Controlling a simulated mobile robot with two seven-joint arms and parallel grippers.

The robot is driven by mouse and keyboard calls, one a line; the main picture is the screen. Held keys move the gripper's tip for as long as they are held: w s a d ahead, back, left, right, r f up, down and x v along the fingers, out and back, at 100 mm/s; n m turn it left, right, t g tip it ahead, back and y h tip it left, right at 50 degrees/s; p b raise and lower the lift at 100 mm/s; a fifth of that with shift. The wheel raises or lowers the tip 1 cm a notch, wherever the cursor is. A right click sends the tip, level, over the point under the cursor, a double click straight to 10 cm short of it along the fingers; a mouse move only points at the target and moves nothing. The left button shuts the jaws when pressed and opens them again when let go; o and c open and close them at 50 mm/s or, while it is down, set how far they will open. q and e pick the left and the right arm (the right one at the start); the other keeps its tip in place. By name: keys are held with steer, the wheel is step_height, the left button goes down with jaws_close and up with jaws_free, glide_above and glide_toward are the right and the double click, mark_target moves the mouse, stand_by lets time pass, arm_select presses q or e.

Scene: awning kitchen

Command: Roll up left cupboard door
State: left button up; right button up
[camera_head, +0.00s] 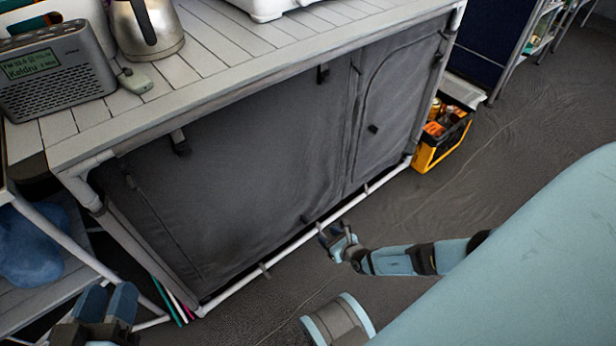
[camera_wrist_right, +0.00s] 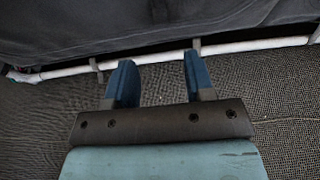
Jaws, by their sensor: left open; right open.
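The left cupboard door (camera_head: 240,180) is a dark grey fabric panel hanging down over the front of the cupboard, closed, above a white bottom rail (camera_head: 290,250). A dark strap with a buckle (camera_head: 180,143) hangs near its top left, and another dark clip (camera_head: 322,74) is near its top right. My left gripper (camera_head: 108,300) is open at the bottom left of the head view, in front of the cupboard's left end. My right gripper (camera_head: 338,236) is open and empty low by the rail. In the right wrist view its fingers (camera_wrist_right: 158,82) point toward the rail and the fabric's lower edge.
The slatted countertop (camera_head: 200,65) holds a radio (camera_head: 55,70), a metal kettle (camera_head: 148,28) and a white appliance. The right door (camera_head: 395,110) is closed. A yellow and black crate (camera_head: 440,135) stands at the cupboard's right end. Dark floor lies clear in front.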

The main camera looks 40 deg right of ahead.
mark_target(306, 220)
steer(key=b+x, duration=0.4)
steer(key=x, duration=0.6)
steer(key=shift+f+b, duration=0.15)
steer(key=shift+b, duration=0.25)
steer(key=shift+w, duration=0.5)
arm_select(q)
steer(key=w+m, duration=0.1)
steer(key=w+a+m+t, duration=0.1)
steer(key=m+t+h, duration=0.1)
steer(key=shift+w+a+r+m, duration=0.3)
steer(key=shift+w+a+m, duration=0.1)
arm_select(e)
jaws_close()
